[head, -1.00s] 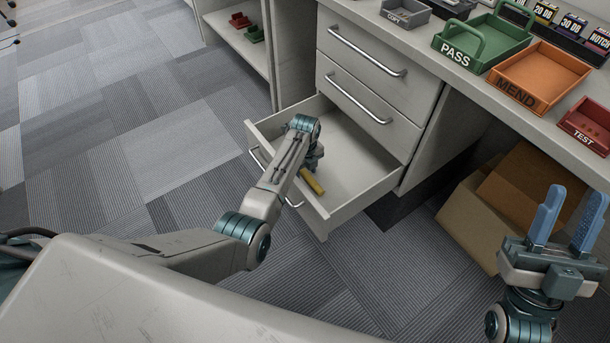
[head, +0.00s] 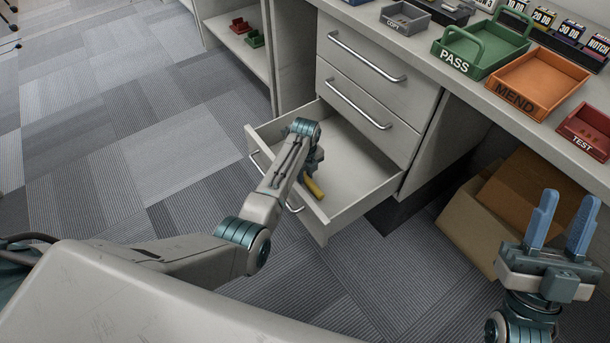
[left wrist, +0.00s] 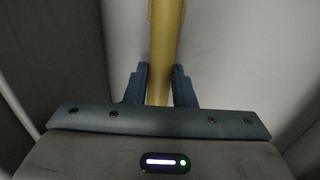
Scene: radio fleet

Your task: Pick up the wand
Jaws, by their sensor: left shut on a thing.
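The wand is a yellow rod (head: 313,187) in the open bottom drawer (head: 350,210). In the left wrist view the wand (left wrist: 165,45) runs straight up the picture from between the fingers. My left gripper (left wrist: 158,85) is shut on the wand, with one blue finger on each side of it. In the head view my left arm reaches into the drawer and hides the left fingers and part of the wand. My right gripper (head: 560,235) is open and empty at the right, fingers pointing up.
The drawer's front and side walls surround the left gripper. Above are two shut drawers with handles (head: 368,55). The bench holds a green PASS tray (head: 455,60), an orange MEND tray (head: 520,93) and a red TEST tray (head: 583,138). A cardboard box (head: 480,225) stands below.

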